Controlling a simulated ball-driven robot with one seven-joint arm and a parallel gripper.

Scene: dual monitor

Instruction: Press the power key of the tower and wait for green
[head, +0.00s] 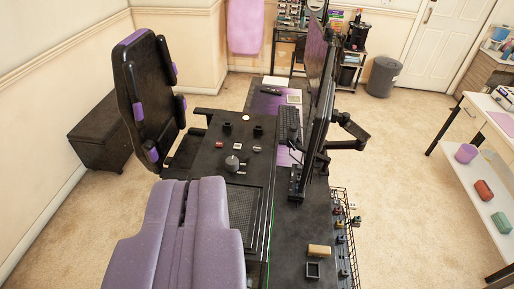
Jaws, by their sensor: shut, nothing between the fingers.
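The tower (210,130) seems to be the black box in the middle, with several small controls on its top and a mesh panel (243,212) nearer me. Among the controls are a round pale button (245,117) with a reddish rim, a red one (219,145) and a grey knob (232,162). I cannot tell which is the power key. A thin green line (269,235) runs along the tower's right edge. My lavender gripper (190,183) is shut and empty at the lower left. It covers part of the tower's near end, and its tips appear short of the controls.
Two dark monitors (319,90) on an arm stand right of the tower, beside a keyboard (289,124) on a purple mat (264,103). A black chair (143,95) stands at the left. A tan block (319,251) lies at the desk's near end.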

